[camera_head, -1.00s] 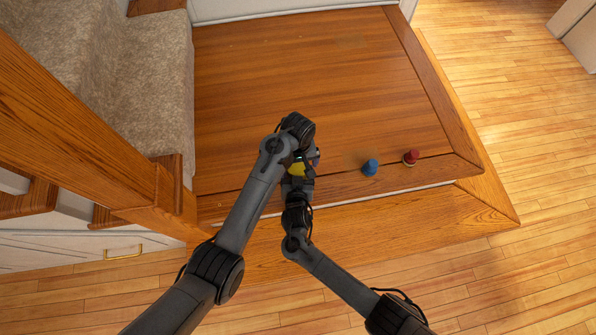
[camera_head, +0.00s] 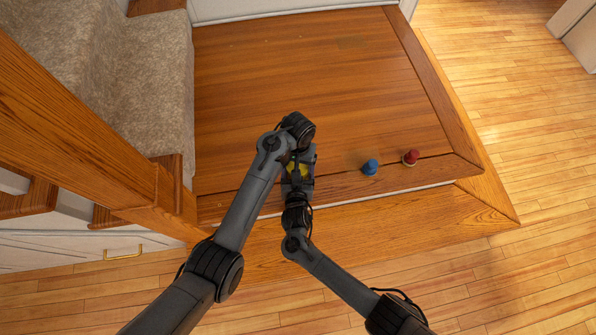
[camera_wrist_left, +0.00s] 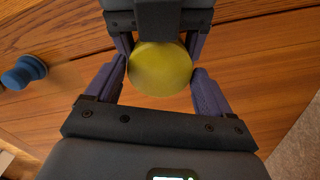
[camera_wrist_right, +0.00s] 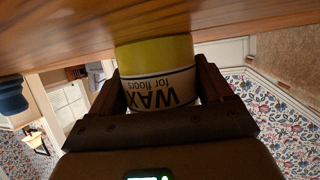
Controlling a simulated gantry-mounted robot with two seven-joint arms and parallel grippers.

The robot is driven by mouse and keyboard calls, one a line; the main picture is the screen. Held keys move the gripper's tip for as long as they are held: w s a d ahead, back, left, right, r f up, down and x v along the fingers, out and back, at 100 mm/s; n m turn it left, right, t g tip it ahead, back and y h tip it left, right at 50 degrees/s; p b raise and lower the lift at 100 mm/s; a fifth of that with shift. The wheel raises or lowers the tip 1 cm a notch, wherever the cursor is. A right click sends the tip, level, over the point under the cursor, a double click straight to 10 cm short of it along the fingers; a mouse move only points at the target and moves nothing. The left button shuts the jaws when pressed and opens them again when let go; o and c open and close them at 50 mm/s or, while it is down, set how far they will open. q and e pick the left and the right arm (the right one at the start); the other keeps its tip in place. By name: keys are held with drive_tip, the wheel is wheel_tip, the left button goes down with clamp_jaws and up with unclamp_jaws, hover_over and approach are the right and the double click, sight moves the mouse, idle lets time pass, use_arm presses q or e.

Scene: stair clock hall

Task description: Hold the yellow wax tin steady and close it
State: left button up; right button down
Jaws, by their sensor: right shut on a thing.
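The yellow wax tin (camera_head: 298,171) stands on the wooden landing near its front edge, partly hidden by my arms in the head view. Its round yellow top (camera_wrist_left: 160,68) faces the left wrist camera. In the right wrist view its side (camera_wrist_right: 158,88) shows a yellow band and a pale label reading "WAX for floors", upside down in the picture. My right gripper (camera_wrist_right: 160,85) is shut on the tin's side. My left gripper (camera_wrist_left: 159,80) points down over the tin, its fingers open on either side of the top and very close to its rim.
A blue knobbed object (camera_head: 370,167) and a red one (camera_head: 411,157) stand on the landing to the right of the tin. A wooden stair rail (camera_head: 90,130) and carpeted stairs (camera_head: 150,80) are at left. The landing behind is clear.

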use_arm(q)
drive_tip(key=shift+o, duration=1.3)
wheel_tip(320, 180, up, 12)
use_arm(e)
unclamp_jaws()
